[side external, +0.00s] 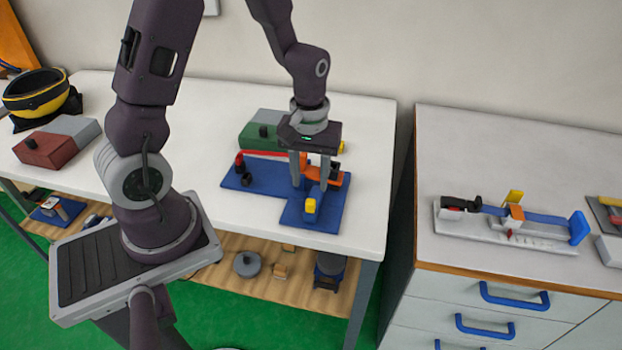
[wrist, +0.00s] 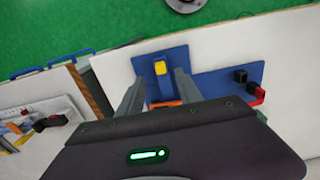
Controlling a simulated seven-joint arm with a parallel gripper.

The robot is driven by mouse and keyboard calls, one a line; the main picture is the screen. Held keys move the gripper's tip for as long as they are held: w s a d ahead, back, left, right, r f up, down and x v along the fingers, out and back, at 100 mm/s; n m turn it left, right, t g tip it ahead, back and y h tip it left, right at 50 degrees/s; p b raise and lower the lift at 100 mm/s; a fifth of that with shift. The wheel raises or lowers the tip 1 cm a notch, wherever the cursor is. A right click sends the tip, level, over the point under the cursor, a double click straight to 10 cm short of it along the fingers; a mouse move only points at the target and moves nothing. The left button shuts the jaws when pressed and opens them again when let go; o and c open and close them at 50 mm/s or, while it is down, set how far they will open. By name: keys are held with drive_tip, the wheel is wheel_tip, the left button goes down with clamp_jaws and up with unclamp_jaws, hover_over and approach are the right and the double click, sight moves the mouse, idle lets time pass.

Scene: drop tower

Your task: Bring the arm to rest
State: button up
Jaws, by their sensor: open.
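My gripper (side external: 312,182) is open and points down over the blue base (side external: 265,184) of the drop tower on the white table. In the side external view its fingers come down around or beside an upright part with an orange piece (side external: 336,178); I cannot tell whether they touch it. Nothing is seen held.
A green and grey box (side external: 265,130) stands behind the base. A red and grey box (side external: 55,143) and a yellow and black round item (side external: 40,95) are at the left. A grey cabinet (side external: 480,130) at the right bears another fixture (side external: 510,225). The table's front right is clear.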

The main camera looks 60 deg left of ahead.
drive_tip(key=s+d+r+m+t, duration=0.1)
drive_tip(key=d+r+m, duration=0.1)
drive_tip(key=r, duration=0.4)
drive_tip(key=s+d+r+m+t, duration=0.1)
drive_tip(key=s+r, duration=0.1)
drive_tip(key=r, duration=0.3)
drive_tip(key=s+d+r+m+t, duration=0.3)
drive_tip(key=s+r+m, duration=0.3)
drive_tip(key=s+r, duration=0.3)
drive_tip(key=shift+s+d+r+t, duration=0.15)
drive_tip(key=shift+s+r+t, duration=0.15)
drive_tip(key=shift+s, duration=0.9)
